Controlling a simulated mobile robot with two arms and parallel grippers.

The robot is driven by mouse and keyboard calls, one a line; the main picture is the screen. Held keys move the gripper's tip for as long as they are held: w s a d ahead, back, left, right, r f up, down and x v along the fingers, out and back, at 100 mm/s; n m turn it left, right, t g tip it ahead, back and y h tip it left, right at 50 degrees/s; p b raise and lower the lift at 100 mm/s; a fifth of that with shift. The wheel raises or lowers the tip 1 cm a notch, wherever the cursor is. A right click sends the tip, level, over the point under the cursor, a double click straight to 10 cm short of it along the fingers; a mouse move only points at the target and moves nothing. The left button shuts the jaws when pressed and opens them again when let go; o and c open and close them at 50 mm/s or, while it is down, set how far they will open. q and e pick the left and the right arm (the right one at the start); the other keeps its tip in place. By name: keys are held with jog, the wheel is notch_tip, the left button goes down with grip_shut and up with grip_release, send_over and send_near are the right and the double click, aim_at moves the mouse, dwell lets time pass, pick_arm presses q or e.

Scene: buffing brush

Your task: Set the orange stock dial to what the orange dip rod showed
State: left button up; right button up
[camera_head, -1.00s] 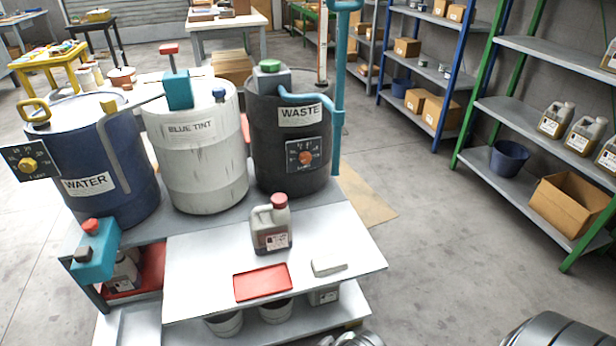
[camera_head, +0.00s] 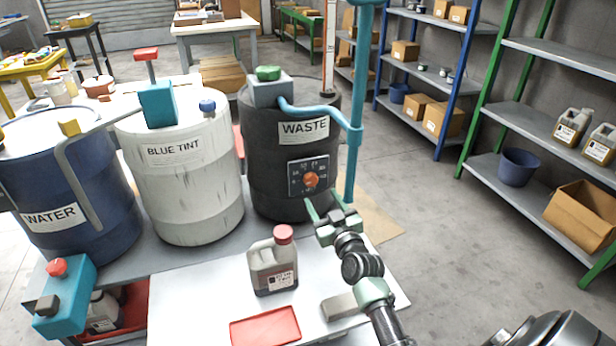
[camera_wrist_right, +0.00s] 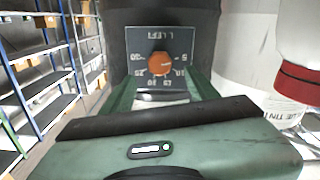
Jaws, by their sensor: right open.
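The orange dial (camera_head: 311,180) sits on a dark square plate with white marks, on the front of the black WASTE drum (camera_head: 262,150). In the right wrist view the orange dial (camera_wrist_right: 160,63) appears upside down, with numbers around it; I cannot tell its exact setting. My right gripper (camera_head: 330,212) is open and empty, in front of the drum, just below and right of the dial and apart from it. A tall pale rod with an orange-red edge (camera_head: 330,45) stands behind the drum; its reading is too small to tell. My left gripper is out of view.
A teal pipe (camera_head: 356,110) rises right of the WASTE drum. The white BLUE TINT drum (camera_head: 185,195) and blue WATER drum (camera_head: 75,225) stand left. A red-capped jug (camera_head: 272,262) and red tray (camera_head: 265,326) are on the white bench below.

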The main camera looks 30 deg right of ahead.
aim_at(312, 182)
jog(key=b+x, duration=0.1)
jog(key=x, duration=0.5)
jog(key=shift+w, duration=0.25)
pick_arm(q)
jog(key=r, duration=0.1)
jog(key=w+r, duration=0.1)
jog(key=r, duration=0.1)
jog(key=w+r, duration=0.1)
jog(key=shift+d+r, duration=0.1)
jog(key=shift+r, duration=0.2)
pick_arm(e)
jog(key=shift+w+d+r, duration=0.1)
jog(key=shift+w+d, duration=0.05)
jog(key=shift+w, duration=0.2)
grip_shut()
